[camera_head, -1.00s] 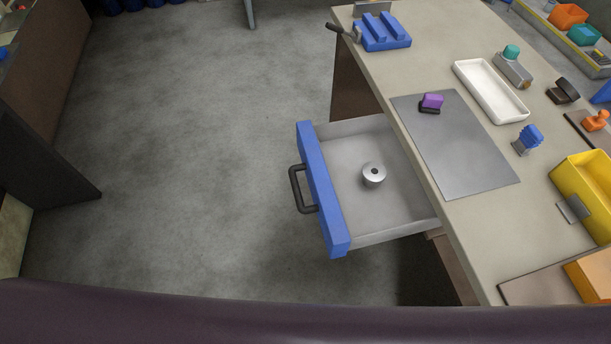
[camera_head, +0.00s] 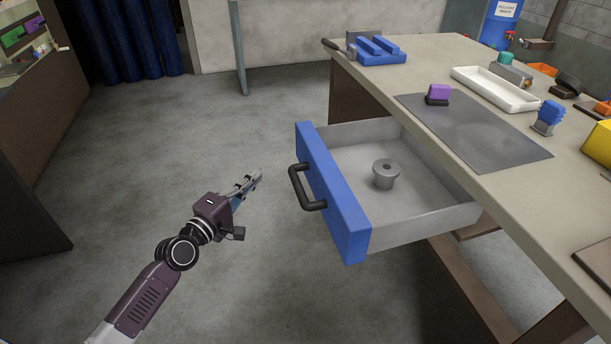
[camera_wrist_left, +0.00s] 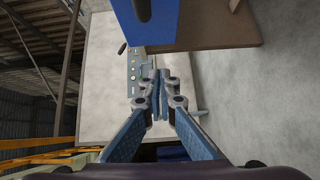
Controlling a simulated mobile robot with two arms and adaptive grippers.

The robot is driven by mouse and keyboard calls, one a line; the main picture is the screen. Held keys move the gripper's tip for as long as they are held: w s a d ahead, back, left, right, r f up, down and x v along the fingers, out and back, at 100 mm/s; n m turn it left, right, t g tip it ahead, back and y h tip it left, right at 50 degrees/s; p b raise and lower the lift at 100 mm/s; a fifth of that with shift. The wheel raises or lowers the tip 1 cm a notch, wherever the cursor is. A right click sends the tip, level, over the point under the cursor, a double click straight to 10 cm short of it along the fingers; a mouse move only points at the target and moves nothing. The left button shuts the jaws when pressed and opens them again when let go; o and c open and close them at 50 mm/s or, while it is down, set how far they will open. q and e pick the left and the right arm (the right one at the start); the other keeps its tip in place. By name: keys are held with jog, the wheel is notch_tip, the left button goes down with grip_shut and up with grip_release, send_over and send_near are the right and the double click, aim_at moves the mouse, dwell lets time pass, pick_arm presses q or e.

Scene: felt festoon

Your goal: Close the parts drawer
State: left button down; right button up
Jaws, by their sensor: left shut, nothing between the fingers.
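The parts drawer (camera_head: 440,215) stands pulled out from under the workbench, with a blue front (camera_head: 335,200) and a black bar handle (camera_head: 304,188). A grey metal flanged part (camera_head: 386,174) stands inside it. My left gripper (camera_head: 256,178) is shut and empty, a short way left of the handle and apart from it. In the left wrist view, the shut fingers (camera_wrist_left: 160,95) show with a blue panel (camera_wrist_left: 150,22) above them, likely the drawer front, and a dark piece on it. My right gripper is not in view.
The workbench top (camera_head: 440,75) carries a grey mat (camera_head: 480,130), a white tray (camera_head: 495,90), a purple-topped block (camera_head: 438,92), a blue fixture (camera_head: 380,50) and a blue brush-like piece (camera_head: 549,115). The floor (camera_head: 260,120) left of the drawer is clear.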

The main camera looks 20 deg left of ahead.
pick_arm(q)
jog(key=r, duration=0.1)
send_near(298, 145)
jog(key=w+a, duration=0.2)
jog(key=w, duration=0.2)
jog(key=shift+w+d+f, duration=0.1)
jog(key=shift+w+d, duration=0.55)
jog(key=shift+d, duration=0.2)
jog(key=shift+w+d, duration=0.35)
jog(key=shift+d, duration=0.15)
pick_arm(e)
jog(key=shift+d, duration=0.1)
